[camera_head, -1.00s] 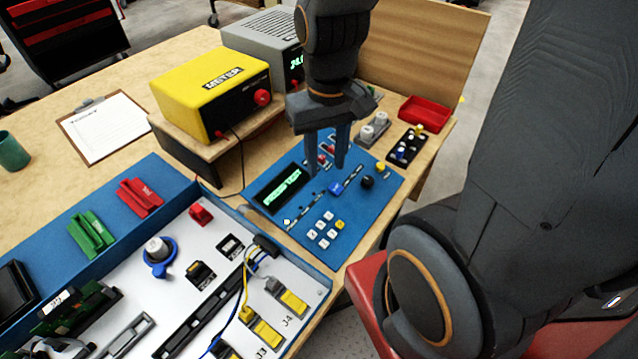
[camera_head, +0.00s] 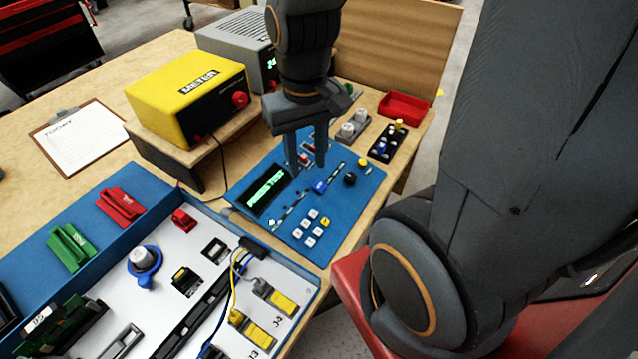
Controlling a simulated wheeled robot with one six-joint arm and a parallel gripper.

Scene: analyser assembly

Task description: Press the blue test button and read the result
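The blue test panel (camera_head: 345,205) lies on the bench, with the small blue button (camera_head: 320,187) near its middle. The lit display (camera_head: 267,188) on the panel shows green text that seems to read "PRESS TEST". My gripper (camera_head: 306,160) points down over the back part of the panel, behind the blue button in the picture. Its two blue fingers are apart with nothing between them. The fingers look clear of the button; their exact height above the panel is hard to tell.
A yellow meter (camera_head: 185,85) on a wooden riser and a grey unit (camera_head: 235,45) stand behind left. A black knob (camera_head: 350,179) and white keys (camera_head: 311,228) flank the button. A red tray (camera_head: 405,108) stands back right; a blue-walled white board (camera_head: 210,275) fills the front left.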

